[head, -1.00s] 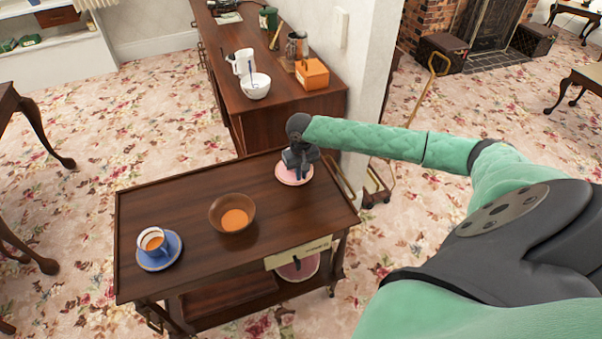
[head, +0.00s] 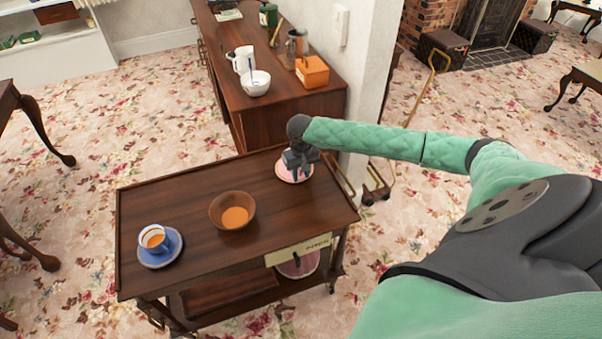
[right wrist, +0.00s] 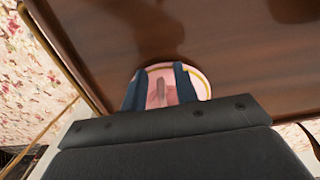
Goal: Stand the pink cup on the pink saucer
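The pink saucer (head: 283,174) lies at the far right corner of the cart top. My right gripper (head: 296,172) is right over it, pointing down. In the right wrist view the saucer (right wrist: 203,86) shows its gold rim behind my two dark fingers (right wrist: 160,85), which stand apart. Between them is a pink area with an upright grey-brown bar, perhaps part of the pink cup. I cannot make out the cup's outline or whether it touches the saucer. In the head view the gripper hides that spot. My left gripper is not in view.
The wooden cart (head: 190,205) also bears a brown bowl (head: 217,211) with orange contents and a blue cup (head: 154,239) on a blue saucer (head: 172,258). Behind stands a sideboard (head: 228,75) with a white bowl (head: 256,85) and an orange box (head: 312,72). A wall end rises beside the cart.

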